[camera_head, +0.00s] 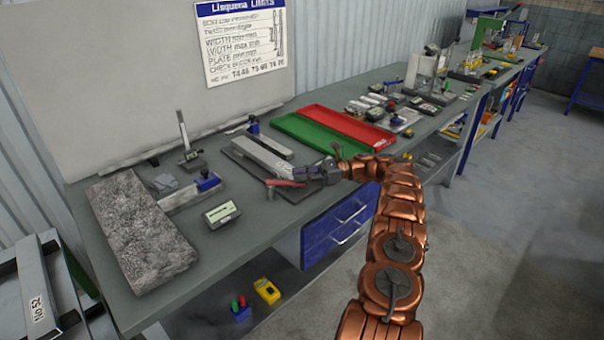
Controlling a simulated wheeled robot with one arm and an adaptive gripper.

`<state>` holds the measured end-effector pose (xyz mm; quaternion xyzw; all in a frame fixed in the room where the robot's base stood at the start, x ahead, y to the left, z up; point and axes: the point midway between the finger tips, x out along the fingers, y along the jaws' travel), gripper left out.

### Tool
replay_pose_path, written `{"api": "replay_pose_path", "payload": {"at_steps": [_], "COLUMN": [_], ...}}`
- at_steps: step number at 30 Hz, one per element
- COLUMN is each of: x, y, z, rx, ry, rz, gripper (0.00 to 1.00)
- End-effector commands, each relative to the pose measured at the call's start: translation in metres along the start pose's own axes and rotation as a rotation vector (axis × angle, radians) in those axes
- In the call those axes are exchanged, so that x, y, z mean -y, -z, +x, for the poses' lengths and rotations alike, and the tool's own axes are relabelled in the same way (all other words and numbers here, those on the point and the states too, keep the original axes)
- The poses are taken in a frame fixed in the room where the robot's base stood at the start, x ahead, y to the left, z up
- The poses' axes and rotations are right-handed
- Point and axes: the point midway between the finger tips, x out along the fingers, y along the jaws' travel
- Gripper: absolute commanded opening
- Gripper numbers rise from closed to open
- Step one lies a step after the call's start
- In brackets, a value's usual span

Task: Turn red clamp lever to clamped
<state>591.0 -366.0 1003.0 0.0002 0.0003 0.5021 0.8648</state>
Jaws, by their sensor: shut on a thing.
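The red clamp lever (284,183) lies nearly level at the front end of a long grey metal fixture (262,156) on the workbench. Its left end shows clear of my gripper. My gripper (304,175) reaches in from the right at the end of my copper-coloured arm, low over the bench. Its fingers are at the lever's right part and are shut on it. The fingers and wrist hide that part of the lever and its pivot. I cannot tell the lever's clamp position from this view.
A granite plate (140,235), a small display box (222,215) and a height gauge (187,145) stand left of the fixture. Green (308,133) and red (345,124) trays lie behind my gripper. Blue drawers (340,222) are below the bench's front edge.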

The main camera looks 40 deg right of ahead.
Motion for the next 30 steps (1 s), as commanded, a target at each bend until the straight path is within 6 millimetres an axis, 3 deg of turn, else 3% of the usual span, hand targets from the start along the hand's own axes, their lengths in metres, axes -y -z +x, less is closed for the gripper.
{"api": "replay_pose_path", "payload": {"at_steps": [21, 22, 30], "x": [0.0026, 0.0027, 0.0027], "y": [-0.0002, -0.0003, -0.0001], "z": [0.0016, 0.0015, 0.0013], "rx": [0.002, 0.001, 0.001], "ry": [-0.008, -0.008, -0.007], "rz": [-0.001, -0.001, 0.0], "gripper": [0.0, 0.27, 0.51]}}
